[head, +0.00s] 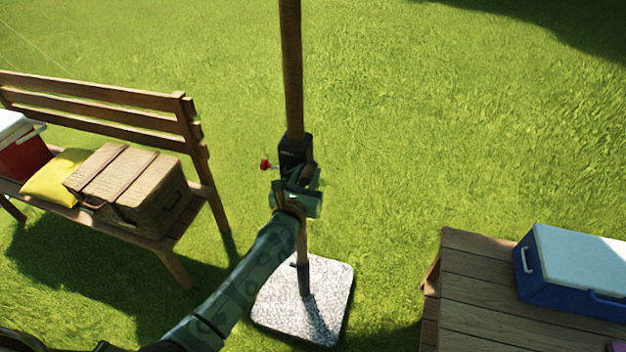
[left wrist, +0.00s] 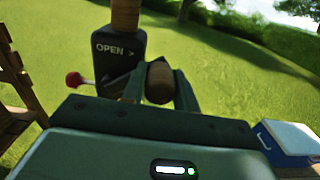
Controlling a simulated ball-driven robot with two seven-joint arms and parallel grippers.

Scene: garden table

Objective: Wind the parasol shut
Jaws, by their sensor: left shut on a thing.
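The parasol's wooden pole (head: 291,70) stands upright, its canopy out of view. A black winding box (head: 291,152) sits on the pole; in the left wrist view its face (left wrist: 118,48) reads "OPEN >". A red knob (head: 265,165) on a thin stem sticks out left of the box; it also shows in the left wrist view (left wrist: 73,79). My left gripper (head: 306,178) is in front of the box, shut on the wooden crank handle (left wrist: 160,84), which sits between its fingers. The crank's arm is mostly hidden by the gripper. My right gripper is not in view.
A pale stone base (head: 275,305) holds the pole on the lawn. A bench (head: 110,113) at left carries a wicker basket (head: 130,180), a yellow cushion (head: 52,180) and a red cooler (head: 22,155). A wooden table (head: 475,300) at right carries a blue cooler (head: 575,268). Grass behind is clear.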

